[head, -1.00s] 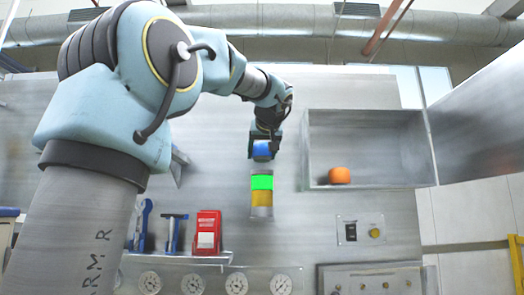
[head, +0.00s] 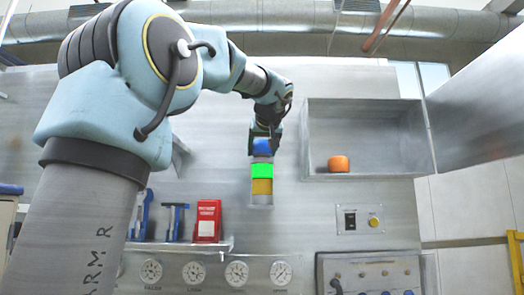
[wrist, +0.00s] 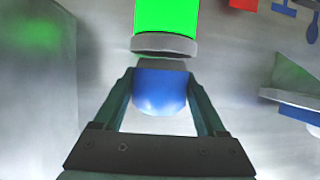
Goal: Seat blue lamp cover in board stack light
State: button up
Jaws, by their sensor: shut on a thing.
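The blue lamp cover (head: 262,147) is a rounded dome held between the fingers of my gripper (head: 264,137). It also shows in the wrist view (wrist: 160,92), with a grey collar at its open end. The stack light (head: 261,187) stands upright on the board, with a lit green section above a yellow one. Its green section (wrist: 167,14) and grey top ring (wrist: 165,45) show in the wrist view. The cover is right above the ring, its collar slightly to one side of the ring's middle in the wrist view. I cannot tell whether they touch.
An orange cover (head: 338,163) sits in an open grey box (head: 310,140) on the right. Below left, a shelf (head: 180,246) holds a red box (head: 208,222) and blue tools. Gauges and a switch panel (head: 360,220) are lower down. The board around the light is clear.

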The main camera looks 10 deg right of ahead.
jog(key=shift+f+b, duration=0.7)
jog(key=shift+f, duration=0.05)
jog(key=o, duration=1.3)
jog(key=b+v, duration=0.3)
jog(key=v, duration=0.8)
